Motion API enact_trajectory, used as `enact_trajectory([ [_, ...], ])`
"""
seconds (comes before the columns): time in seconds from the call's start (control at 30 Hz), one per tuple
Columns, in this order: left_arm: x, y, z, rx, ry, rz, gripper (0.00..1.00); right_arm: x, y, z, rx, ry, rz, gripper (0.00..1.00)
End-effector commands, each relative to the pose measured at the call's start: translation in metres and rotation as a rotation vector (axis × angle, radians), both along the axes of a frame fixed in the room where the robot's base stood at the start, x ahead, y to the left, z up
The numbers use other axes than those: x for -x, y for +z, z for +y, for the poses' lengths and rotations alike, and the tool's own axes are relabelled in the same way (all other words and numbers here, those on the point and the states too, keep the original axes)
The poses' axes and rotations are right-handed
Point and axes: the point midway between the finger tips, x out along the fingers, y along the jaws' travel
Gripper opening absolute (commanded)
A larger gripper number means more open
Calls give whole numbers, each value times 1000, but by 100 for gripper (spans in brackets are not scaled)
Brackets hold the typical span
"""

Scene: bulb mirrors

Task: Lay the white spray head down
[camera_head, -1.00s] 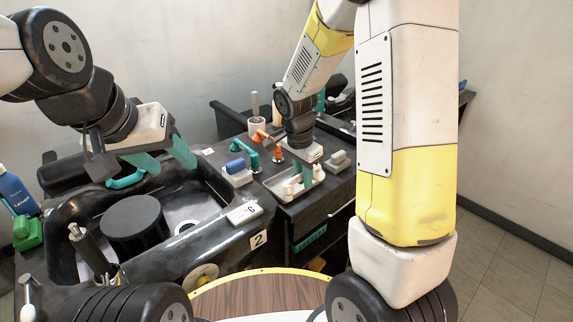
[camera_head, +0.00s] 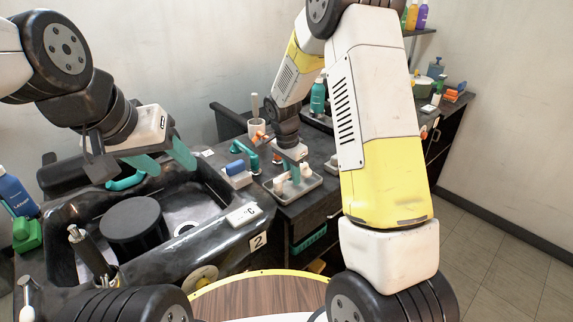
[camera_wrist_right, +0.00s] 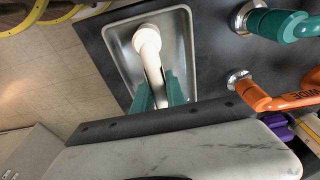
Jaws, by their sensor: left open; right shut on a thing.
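The white spray head (camera_wrist_right: 148,42) shows in the right wrist view as a pale round end with a stem running between my fingers. My right gripper (camera_wrist_right: 160,92) is shut on the stem, over the grey metal tray (camera_wrist_right: 188,40). I cannot tell whether the spray head touches the tray floor. In the head view my right gripper (camera_head: 293,170) points down at the tray (camera_head: 312,186), and small pale parts show around its fingers. My left gripper (camera_head: 165,162) is open and empty above the black basin's back edge.
Teal (camera_wrist_right: 290,24) and orange (camera_wrist_right: 285,101) handled fixtures stand beside the tray. A blue block on a grey holder (camera_head: 237,178) sits left of the tray. The black basin (camera_head: 215,232) holds a dark round cushion (camera_head: 131,220).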

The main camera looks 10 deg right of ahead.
Motion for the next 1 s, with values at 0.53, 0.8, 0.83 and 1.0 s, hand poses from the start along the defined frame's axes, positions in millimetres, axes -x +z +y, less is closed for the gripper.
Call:
enact_trajectory([
  [0.53,0,0,0,0,0,0,53,0,-3,0,0,0,0,38],
  [0.8,0,0,0,0,0,0,53,1,25,4,-1,-1,-5,38],
  [0.83,0,0,0,0,0,0,53,1,31,4,-1,0,-5,38],
  [1.0,0,0,0,0,0,0,53,5,68,10,-1,0,-4,38],
])
